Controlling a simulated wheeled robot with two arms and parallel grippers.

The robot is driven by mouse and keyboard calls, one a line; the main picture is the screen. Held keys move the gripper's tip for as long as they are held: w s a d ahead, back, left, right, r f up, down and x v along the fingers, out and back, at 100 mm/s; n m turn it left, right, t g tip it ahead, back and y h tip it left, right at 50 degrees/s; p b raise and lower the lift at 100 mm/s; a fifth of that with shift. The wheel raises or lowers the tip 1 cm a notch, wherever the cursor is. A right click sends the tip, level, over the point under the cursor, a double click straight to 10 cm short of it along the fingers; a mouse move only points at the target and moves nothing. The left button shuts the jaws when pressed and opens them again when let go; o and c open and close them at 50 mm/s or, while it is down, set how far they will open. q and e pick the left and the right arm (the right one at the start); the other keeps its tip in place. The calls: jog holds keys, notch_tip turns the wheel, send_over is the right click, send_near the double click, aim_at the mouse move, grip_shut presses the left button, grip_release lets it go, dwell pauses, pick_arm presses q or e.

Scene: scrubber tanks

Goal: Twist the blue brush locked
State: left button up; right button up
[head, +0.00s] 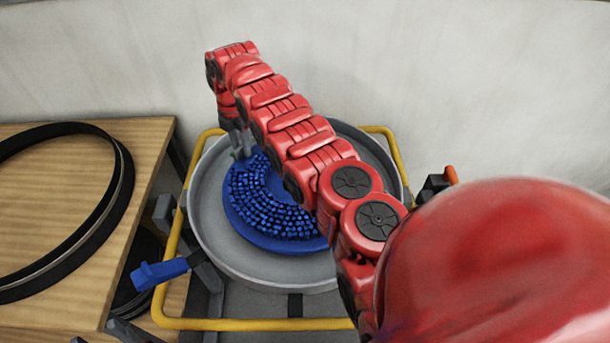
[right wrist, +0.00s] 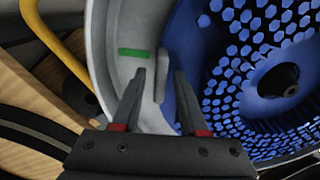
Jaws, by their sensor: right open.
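The blue brush (head: 262,208) is a round disc with many short blue bristles. It sits in a grey round housing (head: 205,225). In the right wrist view the brush (right wrist: 285,35) fills the right side, with a dark hub in its middle. My right arm reaches across the brush. My right gripper (head: 240,147) is at the brush's far left edge, pointing down. In the right wrist view the gripper (right wrist: 160,74) is open. A small grey tab (right wrist: 162,84) at the brush's edge shows between its fingertips; contact cannot be told. The arm hides the brush's right part.
A green mark (right wrist: 134,53) is on the housing wall. A yellow tube frame (head: 250,324) surrounds the housing. A blue-ended lever (head: 160,273) sticks out left. A black ring (head: 120,190) lies on the wooden table (head: 45,250). Dark prongs (head: 132,331) at the bottom left may be my left gripper.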

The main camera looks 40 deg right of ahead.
jog(key=shift+o, duration=0.4)
jog(key=shift+r, duration=0.25)
notch_tip(320, 180, up, 8)
jog(key=shift+a+f, duration=0.15)
notch_tip(320, 180, up, 9)
jog(key=p, duration=0.8)
jog(key=shift+r+p, duration=0.2)
jog(key=shift+p, duration=0.1)
